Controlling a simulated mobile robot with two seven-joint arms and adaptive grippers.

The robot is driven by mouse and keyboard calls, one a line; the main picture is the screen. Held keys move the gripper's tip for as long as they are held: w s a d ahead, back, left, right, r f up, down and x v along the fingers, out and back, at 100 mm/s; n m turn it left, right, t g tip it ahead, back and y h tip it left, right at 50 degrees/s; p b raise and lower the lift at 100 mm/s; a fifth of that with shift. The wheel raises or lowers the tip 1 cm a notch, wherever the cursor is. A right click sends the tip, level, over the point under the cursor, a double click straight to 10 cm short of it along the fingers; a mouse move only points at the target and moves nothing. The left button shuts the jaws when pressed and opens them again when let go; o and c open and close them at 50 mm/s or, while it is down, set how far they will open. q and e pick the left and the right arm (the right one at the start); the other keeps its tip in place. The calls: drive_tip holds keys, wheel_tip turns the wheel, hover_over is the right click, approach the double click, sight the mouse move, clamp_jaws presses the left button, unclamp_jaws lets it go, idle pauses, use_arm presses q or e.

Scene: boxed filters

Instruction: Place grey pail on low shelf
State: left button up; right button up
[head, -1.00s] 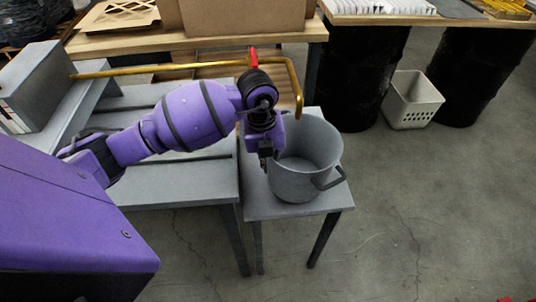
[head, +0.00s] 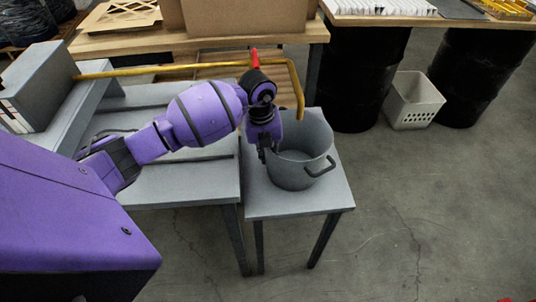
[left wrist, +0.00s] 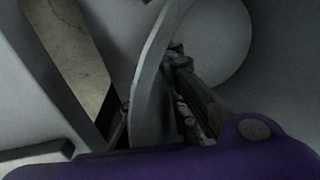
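The grey pail (head: 297,172) is upright at a small grey table (head: 285,206), with a dark side handle facing front right. My left gripper (head: 265,153) is at the pail's left rim. In the left wrist view the pail's wall (left wrist: 152,75) runs between my fingers, one inside the pail (left wrist: 190,95) and one outside, and the gripper looks shut on it. Whether the pail's base touches the table is hard to tell. A low grey slatted bench (head: 185,185), possibly the low shelf, stands just left of the table. My right gripper is not in view.
A yellow bar (head: 165,70) with a red part runs behind my arm and bends down near the pail. A grey box (head: 40,85) sits on a raised ledge at left. A white basket (head: 413,102) stands by black drums. Floor at right is clear.

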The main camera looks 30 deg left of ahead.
use_arm(q)
drive_tip(key=shift+o, duration=0.5)
drive_tip(key=shift+r, duration=0.3)
drive_tip(key=r, duration=0.6)
drive_tip(key=shift+s+a, duration=0.15)
drive_tip(key=shift+a, duration=0.15)
drive_tip(key=shift+r, duration=0.45)
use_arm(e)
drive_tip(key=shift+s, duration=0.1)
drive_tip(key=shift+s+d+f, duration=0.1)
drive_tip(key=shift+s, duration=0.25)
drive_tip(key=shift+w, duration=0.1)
